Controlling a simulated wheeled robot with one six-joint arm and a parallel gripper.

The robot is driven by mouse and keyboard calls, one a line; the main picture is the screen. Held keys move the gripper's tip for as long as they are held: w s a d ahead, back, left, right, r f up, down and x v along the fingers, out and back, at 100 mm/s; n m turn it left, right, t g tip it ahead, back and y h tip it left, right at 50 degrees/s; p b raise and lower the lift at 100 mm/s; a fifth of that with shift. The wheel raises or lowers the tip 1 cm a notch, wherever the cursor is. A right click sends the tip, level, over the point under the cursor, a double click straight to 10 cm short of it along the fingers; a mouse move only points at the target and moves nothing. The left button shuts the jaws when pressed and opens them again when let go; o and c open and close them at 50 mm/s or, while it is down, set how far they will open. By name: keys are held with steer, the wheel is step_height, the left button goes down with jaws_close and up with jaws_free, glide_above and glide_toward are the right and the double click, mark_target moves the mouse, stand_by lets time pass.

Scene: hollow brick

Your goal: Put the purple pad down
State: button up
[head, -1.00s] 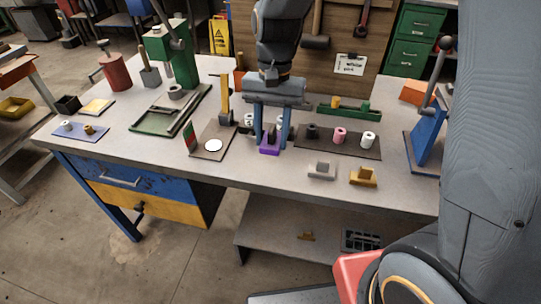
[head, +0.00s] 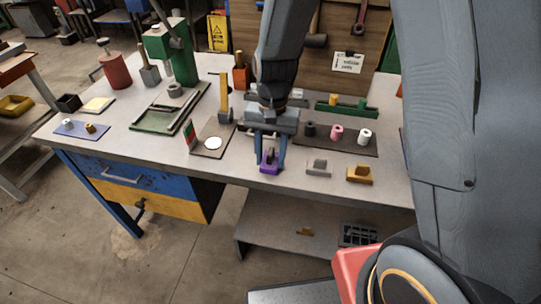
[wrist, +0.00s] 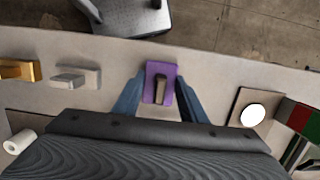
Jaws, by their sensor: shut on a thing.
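The purple pad (head: 268,167) is a small block with an upright grip on its base. It is near the front edge of the workbench in the head view, and it also shows in the wrist view (wrist: 152,72). My gripper (head: 269,158) points down with its two blue fingers on either side of the pad, shut on it. In the wrist view the fingers (wrist: 157,92) flank the pad's grip. I cannot tell whether the pad's underside touches the bench.
A grey pad (head: 318,168) and a yellow pad (head: 359,175) stand to the right. A dark mat with black, pink and white (head: 364,137) spools lies behind them. A board with a white disc (head: 213,143) lies to the left. The bench's front edge is close.

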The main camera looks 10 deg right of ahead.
steer(key=shift+f, duration=0.15)
steer(key=o, duration=1.4)
steer(key=r, duration=0.3)
steer(key=w+r+b, duration=0.1)
steer(key=r, duration=0.3)
steer(key=r+b, duration=0.1)
steer(key=r, duration=0.2)
steer(key=shift+w+d+r, duration=0.2)
steer(key=shift+w+r, duration=0.15)
steer(key=shift+r, duration=0.05)
steer(key=shift+d+r, duration=0.15)
steer(key=shift+r, duration=0.4)
steer(key=s+d+f+n+t, duration=0.2)
steer(key=s+d+f+n, duration=0.2)
steer(key=s+d, duration=0.5)
steer(key=d, duration=0.3)
steer(key=shift+f+t+h, duration=0.15)
steer(key=shift+t+h, duration=0.15)
steer(key=shift+s, duration=0.1)
